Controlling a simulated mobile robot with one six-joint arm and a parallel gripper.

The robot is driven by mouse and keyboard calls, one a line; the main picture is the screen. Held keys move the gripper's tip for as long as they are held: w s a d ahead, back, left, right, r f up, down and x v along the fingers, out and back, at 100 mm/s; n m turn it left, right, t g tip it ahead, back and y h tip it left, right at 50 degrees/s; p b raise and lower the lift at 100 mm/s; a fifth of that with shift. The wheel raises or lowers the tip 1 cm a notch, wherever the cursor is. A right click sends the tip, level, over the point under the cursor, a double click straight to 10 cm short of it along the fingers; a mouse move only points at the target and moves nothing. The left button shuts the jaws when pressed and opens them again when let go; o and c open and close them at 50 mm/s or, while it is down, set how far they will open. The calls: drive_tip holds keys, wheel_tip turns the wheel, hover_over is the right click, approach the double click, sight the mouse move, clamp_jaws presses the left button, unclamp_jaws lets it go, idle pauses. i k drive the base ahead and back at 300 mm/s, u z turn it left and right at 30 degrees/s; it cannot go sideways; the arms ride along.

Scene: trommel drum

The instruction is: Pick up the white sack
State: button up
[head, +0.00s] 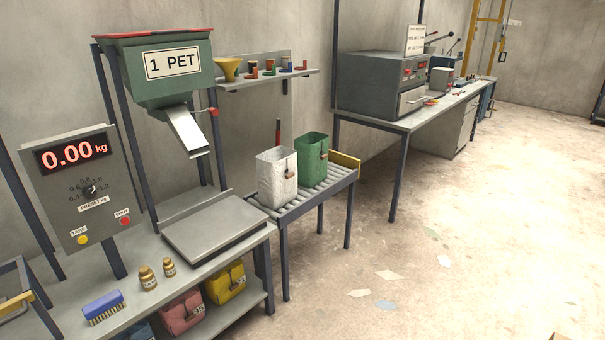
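The white sack (277,179) stands upright with its top open on a small roller table (338,181). A brown tag or clasp shows at its upper right edge. A green sack (311,160) stands just behind it to the right, close beside it. My gripper is not in the head view, so its state and distance from the white sack do not show.
Left of the roller table is a scale platform (214,228) under the chute of a green hopper (166,72). A display panel (78,185) reads 0.00 kg. Small brass weights (147,278) and a blue brush (104,307) lie on the bench. Open floor (440,270) lies to the right.

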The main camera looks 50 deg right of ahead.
sight(274, 191)
drive_tip(key=k, duration=0.25)
drive_tip(key=z, duration=0.2)
drive_tip(key=i, duration=0.5)
drive_tip(key=z, duration=1.45)
drive_tip(key=i, duration=0.55)
drive_tip(key=u, duration=0.2)
